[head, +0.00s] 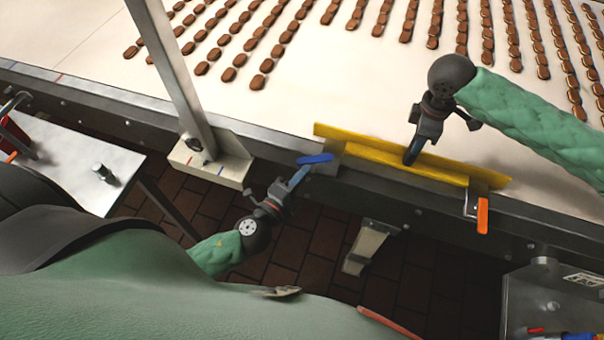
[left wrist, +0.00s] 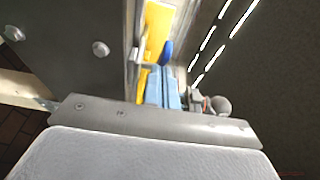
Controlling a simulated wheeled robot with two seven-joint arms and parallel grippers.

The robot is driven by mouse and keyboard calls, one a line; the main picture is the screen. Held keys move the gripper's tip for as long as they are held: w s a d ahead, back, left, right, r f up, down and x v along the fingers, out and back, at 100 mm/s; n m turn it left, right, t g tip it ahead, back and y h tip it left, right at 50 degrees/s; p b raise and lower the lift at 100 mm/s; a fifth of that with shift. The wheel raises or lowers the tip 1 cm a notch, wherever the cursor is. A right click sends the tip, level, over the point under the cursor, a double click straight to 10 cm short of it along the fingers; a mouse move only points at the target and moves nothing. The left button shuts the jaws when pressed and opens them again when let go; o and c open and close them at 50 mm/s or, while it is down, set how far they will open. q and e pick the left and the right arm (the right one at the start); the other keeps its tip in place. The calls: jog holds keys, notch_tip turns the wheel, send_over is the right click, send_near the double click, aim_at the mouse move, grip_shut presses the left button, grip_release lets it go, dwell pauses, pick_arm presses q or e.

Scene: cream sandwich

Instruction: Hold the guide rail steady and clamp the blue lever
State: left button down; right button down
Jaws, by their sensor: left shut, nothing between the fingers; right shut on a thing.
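The yellow guide rail (head: 365,157) lies along the near edge of the conveyor, and part of it shows in the left wrist view (left wrist: 157,28). The blue lever (head: 315,158) sits at the rail's left end and also shows in the left wrist view (left wrist: 166,51). My right gripper (head: 411,160) is shut on the guide rail near its middle. My left gripper (head: 302,171) is shut and empty, its tips just below the blue lever. Its light blue fingers (left wrist: 163,92) appear close beneath the lever in the left wrist view; I cannot tell whether they touch it.
An orange lever (head: 482,215) hangs at the rail's right end. A metal post (head: 172,68) on a pale bracket (head: 210,158) stands left of my left gripper. Rows of brown sandwiches (head: 350,20) lie on the pale conveyor belt (head: 310,95), clear of the rail.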

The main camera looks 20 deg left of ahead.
pick_arm(q)
jog(key=shift+w+a+m+h, duration=0.2)
jog(key=shift+m+h, duration=0.1)
jog(key=shift+h, duration=0.1)
jog(key=shift+w+a+g+h, duration=0.1)
jog(key=shift+a+g+h, duration=0.05)
jog(key=shift+g+h, duration=0.15)
jog(key=shift+w+a+m+h, duration=0.3)
jog(key=shift+w+a+m, duration=0.1)
jog(key=shift+w+a, duration=0.9)
jog(key=shift+w+d, duration=0.1)
jog(key=shift+w, duration=0.05)
jog(key=shift+s, duration=0.75)
jog(key=w+a+v, duration=0.1)
jog(key=a+v, duration=0.1)
jog(key=v, duration=0.9)
jog(key=shift+s+a, duration=0.2)
jog(key=shift+a, duration=0.2)
